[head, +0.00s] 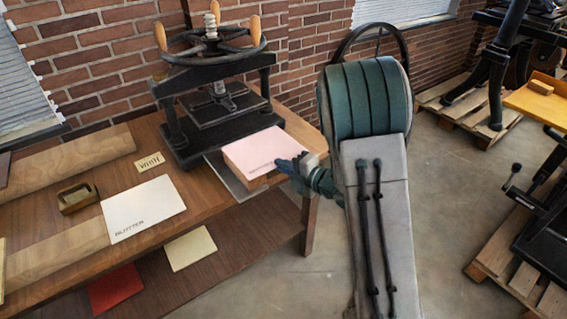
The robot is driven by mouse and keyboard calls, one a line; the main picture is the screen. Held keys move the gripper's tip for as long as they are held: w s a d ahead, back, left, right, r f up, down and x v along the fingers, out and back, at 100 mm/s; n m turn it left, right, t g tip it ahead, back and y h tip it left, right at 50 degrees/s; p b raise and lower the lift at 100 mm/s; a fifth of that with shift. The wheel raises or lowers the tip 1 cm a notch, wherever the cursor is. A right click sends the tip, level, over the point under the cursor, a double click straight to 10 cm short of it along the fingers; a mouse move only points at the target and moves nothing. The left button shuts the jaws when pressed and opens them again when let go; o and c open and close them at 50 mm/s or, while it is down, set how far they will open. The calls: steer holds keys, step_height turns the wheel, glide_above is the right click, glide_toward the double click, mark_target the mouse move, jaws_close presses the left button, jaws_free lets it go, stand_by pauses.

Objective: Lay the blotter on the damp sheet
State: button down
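A white card marked BLOTTER (143,207) lies flat on the wooden bench, left of centre. A pale pink sheet (258,150) lies on a wooden block on a grey plate, just in front of the press; its small dark lettering is too small to read surely. My gripper (290,166) is at the right front edge of the pink sheet. The arm and wrist partly hide it, and I cannot tell whether its fingers touch or hold the sheet. No sheet is plainly marked as damp.
The black hand press (215,105) stands behind the pink sheet, its handwheel high above. A small brass box (78,198) and a lettered plate (149,162) sit on the bench (215,198). Red (115,289) and cream (191,248) sheets lie on the lower shelf.

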stand_by(0.4)
steer(key=c, duration=1.3)
jaws_free()
steer(key=shift+c, duration=0.2)
steer(key=f+b+v, duration=0.1)
steer(key=b+v, duration=0.1)
steer(key=v, duration=0.4)
steer(key=shift+s+d+b, duration=0.2)
steer(key=shift+b, duration=0.2)
steer(key=shift+f, duration=0.1)
